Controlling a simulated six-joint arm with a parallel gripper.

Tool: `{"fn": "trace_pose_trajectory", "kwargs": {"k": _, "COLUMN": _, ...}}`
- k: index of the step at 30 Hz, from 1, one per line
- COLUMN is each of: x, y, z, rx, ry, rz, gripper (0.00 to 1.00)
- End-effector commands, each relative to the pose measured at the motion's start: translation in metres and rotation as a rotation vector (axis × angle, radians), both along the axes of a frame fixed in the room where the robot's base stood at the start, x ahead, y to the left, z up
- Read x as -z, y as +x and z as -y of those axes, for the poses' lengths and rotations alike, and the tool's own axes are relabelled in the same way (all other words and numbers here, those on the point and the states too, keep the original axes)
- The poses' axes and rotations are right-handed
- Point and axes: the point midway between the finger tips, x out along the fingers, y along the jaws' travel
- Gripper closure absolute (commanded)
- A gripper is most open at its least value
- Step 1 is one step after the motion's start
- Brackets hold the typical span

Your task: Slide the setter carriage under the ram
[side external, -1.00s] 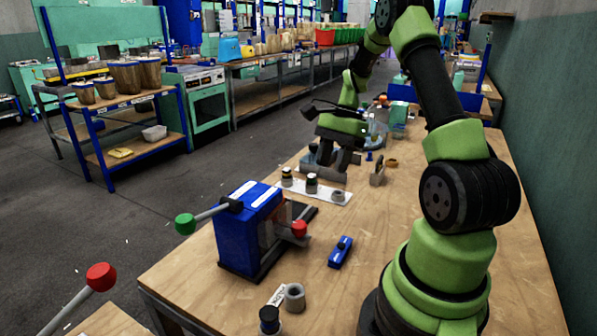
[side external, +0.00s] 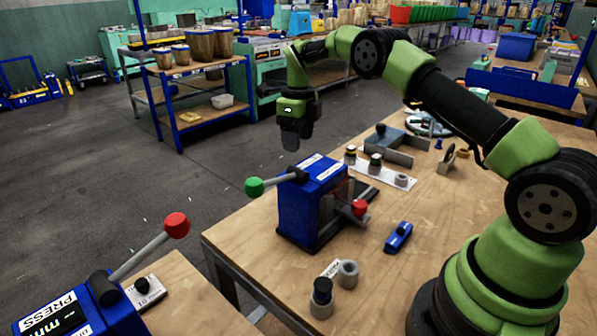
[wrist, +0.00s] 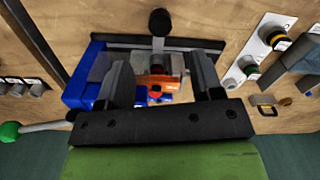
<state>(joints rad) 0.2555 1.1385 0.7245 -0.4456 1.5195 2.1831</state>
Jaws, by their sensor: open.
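The blue press (side external: 310,205) stands on the table with a green-knobbed lever (side external: 270,183) on its left. A red knob (side external: 359,207) on a grey arm sticks out at its front right.
A white strip (side external: 382,172) with several small capped pieces lies behind the press. A small blue block (side external: 398,237) lies to its right. A black-capped cylinder (side external: 322,290) and a grey ring (side external: 347,274) stand in front. Another press (side external: 80,310) is at lower left.

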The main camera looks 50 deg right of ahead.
Motion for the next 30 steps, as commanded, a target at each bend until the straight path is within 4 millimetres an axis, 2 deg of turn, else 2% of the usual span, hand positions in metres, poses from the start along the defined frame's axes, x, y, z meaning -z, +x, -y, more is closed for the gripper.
{"fn": "trace_pose_trajectory", "kwargs": {"k": 9, "x": 0.057, "y": -0.002, "z": 0.0, "rx": -0.001, "ry": 0.003, "rz": -0.006, "gripper": 0.4}}
{"fn": "trace_pose_trajectory", "kwargs": {"k": 15, "x": 0.084, "y": -0.001, "z": 0.0, "rx": 0.0, "ry": 0.003, "rz": -0.002, "gripper": 0.4}}
{"fn": "trace_pose_trajectory", "kwargs": {"k": 19, "x": 0.092, "y": -0.001, "z": 0.0, "rx": -0.001, "ry": 0.002, "rz": -0.001, "gripper": 0.4}}
{"fn": "trace_pose_trajectory", "kwargs": {"k": 27, "x": 0.093, "y": -0.001, "z": 0.0, "rx": -0.001, "ry": 0.002, "rz": 0.0, "gripper": 0.4}}
{"fn": "trace_pose_trajectory", "kwargs": {"k": 28, "x": 0.093, "y": -0.001, "z": 0.0, "rx": -0.001, "ry": 0.002, "rz": 0.0, "gripper": 0.44}}
{"fn": "trace_pose_trajectory", "kwargs": {"k": 30, "x": 0.093, "y": -0.001, "z": 0.0, "rx": -0.001, "ry": 0.002, "rz": 0.0, "gripper": 0.6}}
